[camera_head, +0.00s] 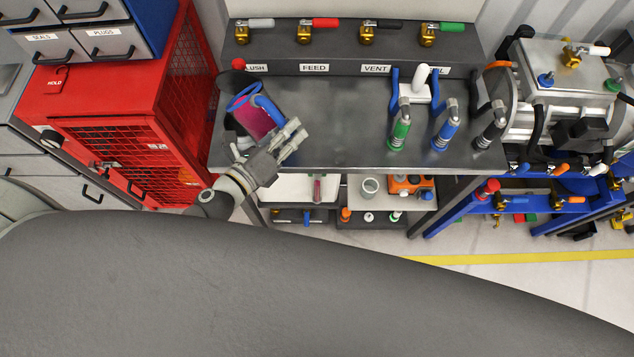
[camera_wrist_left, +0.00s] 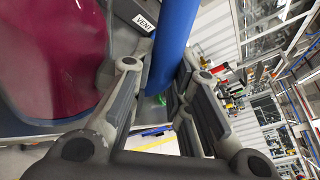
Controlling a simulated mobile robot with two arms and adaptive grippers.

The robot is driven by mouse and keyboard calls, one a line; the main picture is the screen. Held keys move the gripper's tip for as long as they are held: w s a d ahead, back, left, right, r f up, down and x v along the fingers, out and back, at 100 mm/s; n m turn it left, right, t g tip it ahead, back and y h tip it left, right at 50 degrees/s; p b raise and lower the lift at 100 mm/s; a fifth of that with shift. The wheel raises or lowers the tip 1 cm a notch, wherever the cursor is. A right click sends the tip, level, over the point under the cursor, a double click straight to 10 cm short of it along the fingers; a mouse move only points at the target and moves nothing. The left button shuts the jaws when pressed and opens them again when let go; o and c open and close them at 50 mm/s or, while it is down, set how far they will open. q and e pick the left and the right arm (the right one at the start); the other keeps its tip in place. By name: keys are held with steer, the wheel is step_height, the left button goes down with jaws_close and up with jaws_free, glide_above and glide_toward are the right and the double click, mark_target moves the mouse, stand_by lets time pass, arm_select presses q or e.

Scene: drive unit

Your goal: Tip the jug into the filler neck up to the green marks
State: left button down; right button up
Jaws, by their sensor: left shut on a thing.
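The jug (camera_head: 256,122) has a blue rim and handle and holds magenta liquid. It is at the left end of the grey bench; I cannot tell whether it stands upright or is tilted. My left gripper (camera_head: 291,138) is shut on its blue handle. In the left wrist view the handle (camera_wrist_left: 173,42) runs between the fingers (camera_wrist_left: 158,92), with the magenta jug body (camera_wrist_left: 58,55) on the left. A dark post with a red knob (camera_head: 238,64) shows behind the jug. I cannot clearly make out the filler neck or green marks. My right gripper is not in view.
The bench top (camera_head: 335,125) is clear in the middle. Green, blue and black hand tools (camera_head: 446,130) and a white-handled piece stand at its right. A valve panel (camera_head: 330,50) runs along the back. A red cage cabinet (camera_head: 130,120) is left; a metal drive unit (camera_head: 560,90) is right.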

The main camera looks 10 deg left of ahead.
arm_select(q)
steer(key=shift+s+a+r, duration=0.3)
steer(key=shift+s+a, duration=0.25)
steer(key=shift+a, duration=0.15)
steer(key=shift+w+d, duration=0.1)
steer(key=shift+w+d+p, duration=0.3)
steer(key=shift+w+d, duration=0.3)
steer(key=shift+d, duration=0.05)
steer(key=shift+s+a+r+n, duration=0.1)
steer(key=shift+s+a+n, duration=0.3)
steer(key=shift+s+a, duration=0.35)
steer(key=shift+w, duration=0.2)
steer(key=shift+w+d, duration=0.6)
steer(key=shift+d, duration=0.1)
steer(key=shift+s+a, duration=0.1)
steer(key=shift+s+a+r, duration=0.15)
steer(key=shift+s+a, duration=0.45)
steer(key=shift+a, duration=0.1)
